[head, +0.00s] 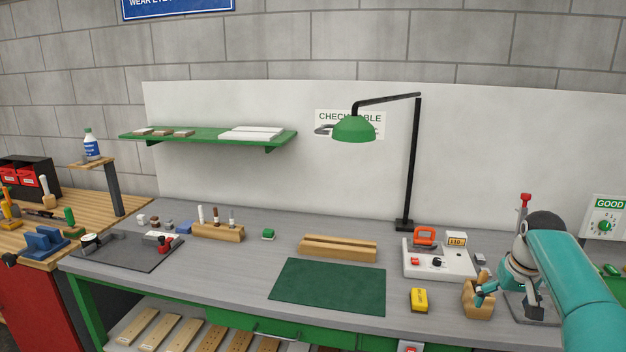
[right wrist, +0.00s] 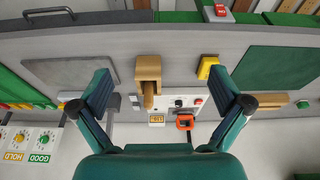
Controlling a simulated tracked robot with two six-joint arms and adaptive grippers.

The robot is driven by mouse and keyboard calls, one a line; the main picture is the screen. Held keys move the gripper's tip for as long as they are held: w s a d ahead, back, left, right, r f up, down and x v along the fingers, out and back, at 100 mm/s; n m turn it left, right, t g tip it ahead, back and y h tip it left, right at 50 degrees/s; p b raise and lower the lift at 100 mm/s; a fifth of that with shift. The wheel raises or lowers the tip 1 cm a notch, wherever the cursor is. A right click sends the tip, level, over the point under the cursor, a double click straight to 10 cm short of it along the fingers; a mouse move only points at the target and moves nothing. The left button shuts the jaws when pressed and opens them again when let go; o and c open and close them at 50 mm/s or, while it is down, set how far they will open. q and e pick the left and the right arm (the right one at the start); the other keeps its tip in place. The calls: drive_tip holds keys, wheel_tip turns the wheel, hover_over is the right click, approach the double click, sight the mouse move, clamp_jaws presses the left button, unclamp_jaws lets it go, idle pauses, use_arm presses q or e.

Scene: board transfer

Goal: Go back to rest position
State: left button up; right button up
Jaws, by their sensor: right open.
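My right arm, teal with a grey wrist, comes in from the lower right of the head view. Its gripper (head: 507,297) hangs over the bench's right end, near a small wooden holder (head: 480,302). In the right wrist view the gripper (right wrist: 160,74) has its two teal fingers spread wide, with nothing held between them. The wooden holder (right wrist: 148,66) shows beyond, between the fingers in the picture; how far below they are is hard to tell. My left gripper is not in view.
A test unit (head: 457,270) with an orange clamp (head: 425,236) and a yellow box (head: 419,300) are left of the gripper. A green mat (head: 330,287) lies bare mid-bench. A tall lamp post (head: 413,170) stands behind. A GOOD-marked panel (head: 606,220) is at far right.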

drive_tip(key=s+a+f+n+g+y, duration=0.1)
drive_tip(key=s+a+f+g, duration=0.1)
drive_tip(key=s+a+f, duration=0.5)
drive_tip(key=s+a+f+n+g+y, duration=0.1)
drive_tip(key=s+a+f, duration=0.1)
drive_tip(key=a+f, duration=0.65)
drive_tip(key=s+a+f+n+g+y, duration=0.15)
drive_tip(key=s+a+f, duration=0.25)
drive_tip(key=f, duration=0.8)
drive_tip(key=s+a+f+m, duration=0.1)
drive_tip(key=s+a+f, duration=0.1)
drive_tip(key=s, duration=0.5)
drive_tip(key=s+a+f+m+t, duration=0.1)
drive_tip(key=s+a+f, duration=0.2)
drive_tip(key=s+a, duration=0.2)
drive_tip(key=s+a+f+m+t+y, duration=0.1)
drive_tip(key=s+a+f, duration=0.1)
drive_tip(key=s, duration=0.6)
drive_tip(key=shift+s+a+f, duration=0.4)
drive_tip(key=shift+a, duration=0.4)
